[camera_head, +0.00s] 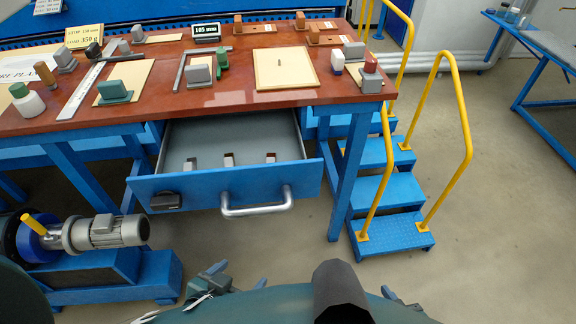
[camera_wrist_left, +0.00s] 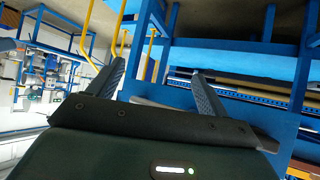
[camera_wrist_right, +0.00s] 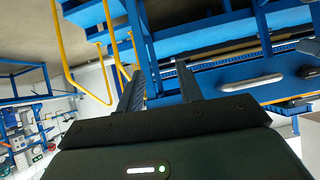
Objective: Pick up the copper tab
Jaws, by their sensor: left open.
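I cannot pick out the copper tab for certain. Three small brownish blocks with pale fronts, at left (camera_head: 190,163), middle (camera_head: 228,160) and right (camera_head: 270,158), stand in the open drawer (camera_head: 243,132) under the table. Orange-brown pieces also stand at the back of the tabletop, one at the left (camera_head: 238,22) and one further right (camera_head: 314,34). My left gripper (camera_wrist_left: 158,84) is open and empty, low in front of the drawer. My right gripper (camera_wrist_right: 161,82) has its fingers spread, with nothing between them. Both are only partly visible at the bottom of the head view.
The drawer handle (camera_head: 256,205) sticks out towards me. Blue steps (camera_head: 385,190) with yellow rails stand right; a motor (camera_head: 105,232) stands low left. Floor is clear between.

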